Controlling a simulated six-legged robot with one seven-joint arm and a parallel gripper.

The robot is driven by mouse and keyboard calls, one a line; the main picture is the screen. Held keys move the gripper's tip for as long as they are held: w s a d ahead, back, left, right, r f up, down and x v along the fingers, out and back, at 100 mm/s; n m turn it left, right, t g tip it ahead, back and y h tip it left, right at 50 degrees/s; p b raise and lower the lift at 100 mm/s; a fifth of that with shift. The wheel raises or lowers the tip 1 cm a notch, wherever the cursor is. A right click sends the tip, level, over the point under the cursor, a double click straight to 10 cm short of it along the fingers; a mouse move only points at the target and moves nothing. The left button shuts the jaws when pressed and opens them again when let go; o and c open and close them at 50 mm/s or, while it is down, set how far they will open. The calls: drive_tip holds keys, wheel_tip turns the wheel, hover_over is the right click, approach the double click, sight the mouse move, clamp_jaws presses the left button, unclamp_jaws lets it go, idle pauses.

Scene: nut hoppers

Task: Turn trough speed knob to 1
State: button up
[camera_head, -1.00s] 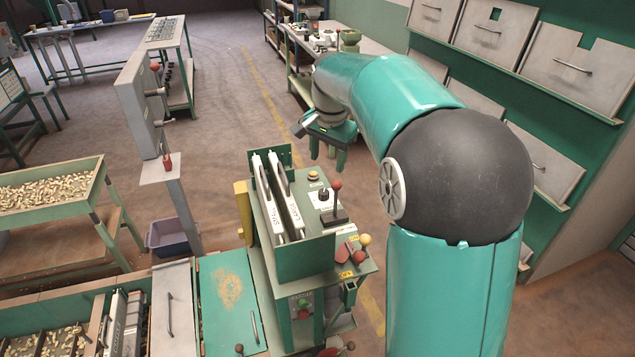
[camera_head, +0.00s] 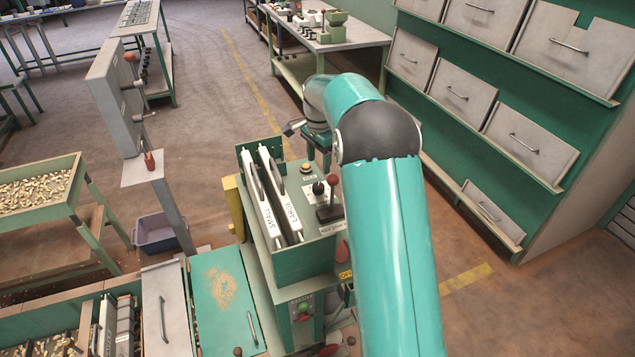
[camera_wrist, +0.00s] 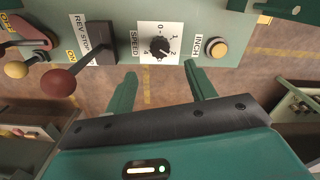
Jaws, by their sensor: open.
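The speed knob (camera_head: 318,187) is a small black dial on a white plate on top of the green console. In the wrist view the knob (camera_wrist: 159,45) sits on its plate, marked SPEED with numbers around it. I cannot tell surely which number it points at. My gripper (camera_wrist: 162,88) is open and empty, its two green fingers apart, with the knob ahead of the gap between them and not touched. In the head view my gripper (camera_head: 318,158) is just beyond the knob, partly hidden by my arm.
A red-balled REV/STOP lever (camera_wrist: 80,62) stands beside the knob on one side, and an INCH button (camera_wrist: 217,47) on the other. Two white slotted plates (camera_head: 278,195) stand on the console. A wall of grey drawers (camera_head: 458,90) is at the right.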

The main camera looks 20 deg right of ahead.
sight(319, 186)
wheel_tip(319, 186, down, 9)
drive_tip(key=shift+f, duration=0.15)
drive_tip(key=c, duration=1)
